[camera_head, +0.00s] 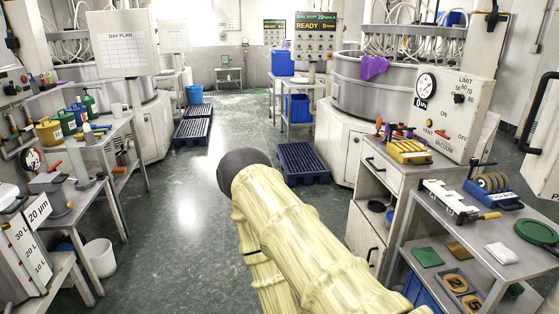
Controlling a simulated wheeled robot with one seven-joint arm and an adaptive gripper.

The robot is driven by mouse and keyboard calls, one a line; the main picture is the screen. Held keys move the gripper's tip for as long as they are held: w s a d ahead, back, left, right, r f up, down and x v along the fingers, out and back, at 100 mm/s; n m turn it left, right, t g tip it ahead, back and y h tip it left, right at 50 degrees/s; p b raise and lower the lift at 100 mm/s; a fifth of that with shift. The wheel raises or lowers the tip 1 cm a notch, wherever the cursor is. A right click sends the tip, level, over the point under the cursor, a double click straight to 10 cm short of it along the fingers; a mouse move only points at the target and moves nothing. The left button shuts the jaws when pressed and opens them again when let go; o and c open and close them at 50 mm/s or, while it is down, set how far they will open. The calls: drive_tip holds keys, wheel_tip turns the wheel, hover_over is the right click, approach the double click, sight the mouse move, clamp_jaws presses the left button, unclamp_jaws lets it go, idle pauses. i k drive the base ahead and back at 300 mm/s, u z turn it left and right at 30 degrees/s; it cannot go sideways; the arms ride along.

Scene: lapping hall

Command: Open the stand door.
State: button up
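The stand (398,178) is a pale grey cabinet right of centre, below the vacuum control box. It has a drawer front with a black handle at the top and an open shelf holding dark dishes. Below that is the stand door (359,236), a light panel with an upright black handle (372,256) near its right side. The door looks closed; its lower part runs behind my arm. My arm, in a cream ribbed cover with a dark rounded joint, crosses the lower middle, left of the door. My gripper is not visible.
A grey cart (408,240) with trays and plates stands close at the right of the stand. A blue pallet (302,163) lies on the floor beyond my arm. The left bench holds jars, with a white bucket (99,257) below. The aisle floor (190,220) is clear.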

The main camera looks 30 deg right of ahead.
sight(362, 240)
drive_tip(key=z, duration=0.4)
drive_tip(key=i, duration=1.6)
drive_tip(key=z, duration=1.15)
drive_tip(key=i, duration=0.75)
drive_tip(key=z, duration=0.4)
